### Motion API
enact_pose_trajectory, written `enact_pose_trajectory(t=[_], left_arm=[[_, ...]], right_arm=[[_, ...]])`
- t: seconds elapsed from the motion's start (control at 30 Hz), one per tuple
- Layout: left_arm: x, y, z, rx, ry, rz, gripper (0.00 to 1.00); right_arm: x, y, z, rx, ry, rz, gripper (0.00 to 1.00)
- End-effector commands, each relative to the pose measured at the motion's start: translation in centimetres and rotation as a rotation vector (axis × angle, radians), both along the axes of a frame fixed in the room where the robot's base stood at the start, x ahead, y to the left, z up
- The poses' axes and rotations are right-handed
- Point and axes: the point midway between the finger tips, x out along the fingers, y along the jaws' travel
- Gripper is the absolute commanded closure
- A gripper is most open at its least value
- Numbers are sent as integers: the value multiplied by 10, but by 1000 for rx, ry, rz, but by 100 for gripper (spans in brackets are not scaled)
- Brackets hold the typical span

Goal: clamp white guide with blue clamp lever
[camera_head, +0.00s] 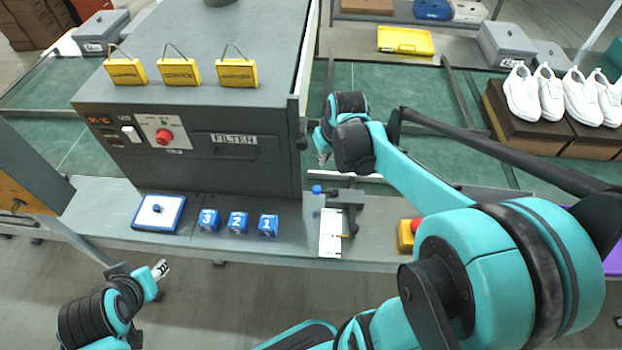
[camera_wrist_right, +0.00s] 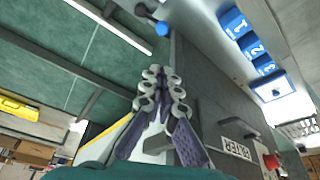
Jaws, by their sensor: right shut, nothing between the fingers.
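The white guide (camera_head: 330,236) is a flat strip lying on the grey ledge below the machine. The clamp (camera_head: 346,200) stands at its far end, with a blue lever knob (camera_head: 317,190) sticking out to the left. The blue knob also shows at the top of the right wrist view (camera_wrist_right: 162,28). My right gripper (camera_head: 322,152) is beyond the clamp, beside the machine's right side, apart from the lever. In the wrist view its fingers (camera_wrist_right: 164,82) are together and empty. My left gripper (camera_head: 161,269) is low at the left, in front of the ledge; its opening is too small to judge.
The grey filter machine (camera_head: 245,185) stands left of my right gripper. Blue numbered blocks (camera_head: 238,222) and a blue-edged white panel (camera_head: 158,213) lie on the ledge left of the guide. A red button on a yellow box (camera_head: 406,236) is to its right.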

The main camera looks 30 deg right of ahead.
Motion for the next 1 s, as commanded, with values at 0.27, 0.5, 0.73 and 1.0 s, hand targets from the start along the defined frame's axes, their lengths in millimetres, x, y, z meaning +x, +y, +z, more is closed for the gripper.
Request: enact_pose_trajectory(t=[0.27, 0.5, 0.73, 1.0], left_arm=[[0, 0, -9, 0, 0, 0, 60], [0, 0, -29, 0, 0, 0, 60], [0, 0, -48, 0, 0, 0, 60], [0, 0, -67, 0, 0, 0, 60]], right_arm=[[7, 0, -22, 0, -1, 1, 100], [24, -2, -71, -1, -1, 0, 100], [41, -3, -119, -1, -1, 0, 100], [59, -5, -167, -1, -1, 1, 100]])
